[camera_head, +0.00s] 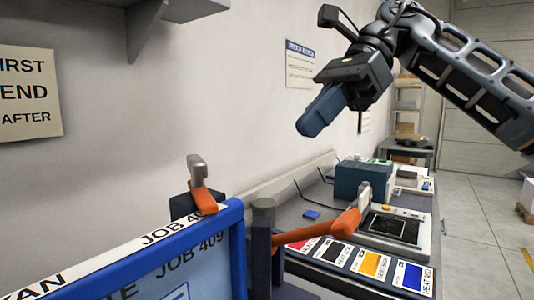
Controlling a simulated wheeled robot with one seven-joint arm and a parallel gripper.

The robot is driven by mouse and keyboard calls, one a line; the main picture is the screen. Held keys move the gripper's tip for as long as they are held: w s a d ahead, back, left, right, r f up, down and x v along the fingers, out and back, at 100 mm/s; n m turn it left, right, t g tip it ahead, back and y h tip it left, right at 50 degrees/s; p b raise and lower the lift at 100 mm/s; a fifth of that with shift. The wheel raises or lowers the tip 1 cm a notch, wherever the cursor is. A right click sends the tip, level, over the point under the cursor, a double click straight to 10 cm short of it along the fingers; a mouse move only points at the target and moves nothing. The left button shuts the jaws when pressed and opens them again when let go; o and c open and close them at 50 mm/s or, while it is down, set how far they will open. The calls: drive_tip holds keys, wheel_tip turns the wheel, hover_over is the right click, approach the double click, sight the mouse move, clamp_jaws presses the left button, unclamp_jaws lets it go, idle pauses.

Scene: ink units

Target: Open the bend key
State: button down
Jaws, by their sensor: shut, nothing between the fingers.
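Two orange levers stand at the blue frame, and I cannot tell for certain which is the bend key. The longer orange lever (322,231) reaches right from beside a dark upright post (264,240), over the counter, with a grey metal piece at its far end. The shorter orange lever (204,201) sits at the top corner of the blue frame (238,250), with a grey upright knob on it. My gripper (307,127) is shut and empty, high in front of the wall, above and apart from both levers. Its blue fingers point down and left.
Color-swatch cards (370,265) line the counter's front. A flat grey device (396,230) and a blue box (362,180) stand behind. A wall shelf (160,15) hangs at upper left. Open air lies between my gripper and the counter.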

drive_tip(key=p, duration=0.1)
approach(238, 201)
drive_tip(key=x, duration=0.4)
drive_tip(key=shift+s+a+f, duration=0.2)
drive_tip(key=shift+a+f, duration=0.05)
drive_tip(key=shift+f, duration=0.05)
drive_tip(key=shift+s+a+p, duration=0.25)
drive_tip(key=shift+a, duration=0.35)
drive_tip(key=shift+s+a+p, duration=0.2)
drive_tip(key=shift+a, duration=0.4)
drive_tip(key=shift+s+a+p, duration=0.25)
drive_tip(key=shift+a, duration=0.4)
